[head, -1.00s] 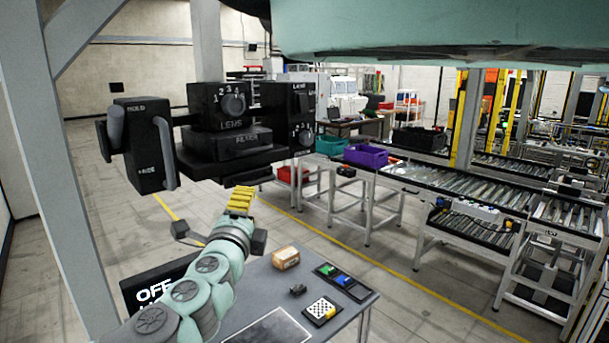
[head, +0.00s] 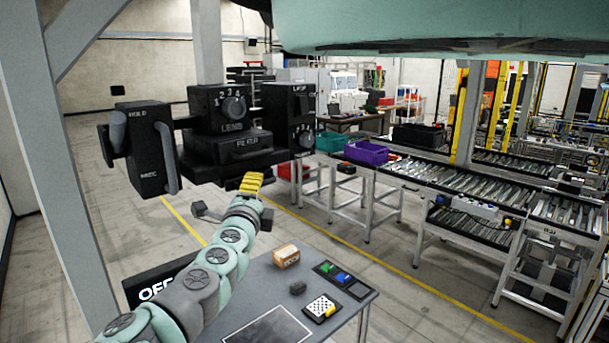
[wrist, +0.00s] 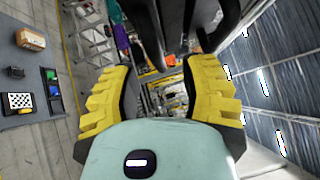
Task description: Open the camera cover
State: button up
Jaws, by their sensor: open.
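The black camera rig (head: 225,140) hangs in the middle left of the head view. It has a numbered LENS dial (head: 233,107), a FILTER block (head: 238,147) with a handle, a box at left marked HOLD and REC (head: 148,150), and a box at right (head: 290,105) with a second dial. I cannot tell which part is the cover. My gripper (head: 251,183), with yellow fingers, is just below the rig's underside. In the wrist view my gripper (wrist: 160,90) is open, with dark bars of the rig (wrist: 165,25) above and between the fingers. Contact cannot be told.
Below is a grey table (head: 330,325) with a brown box (head: 286,255), a checkered pad (head: 321,308) and a tray of coloured pieces (head: 342,278). A grey post (head: 60,190) stands at left. Roller conveyors (head: 450,185) are at right.

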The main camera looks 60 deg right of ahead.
jog(key=x, duration=0.3)
jog(key=shift+d+f+b, duration=0.1)
jog(key=shift+f+b, duration=0.05)
jog(key=shift+b, duration=0.15)
jog(key=shift+w+d, duration=0.15)
jog(key=shift+w, duration=0.1)
jog(key=shift+b+x, duration=0.5)
jog(key=shift+x, duration=0.5)
jog(key=shift+s, duration=0.1)
grip_shut()
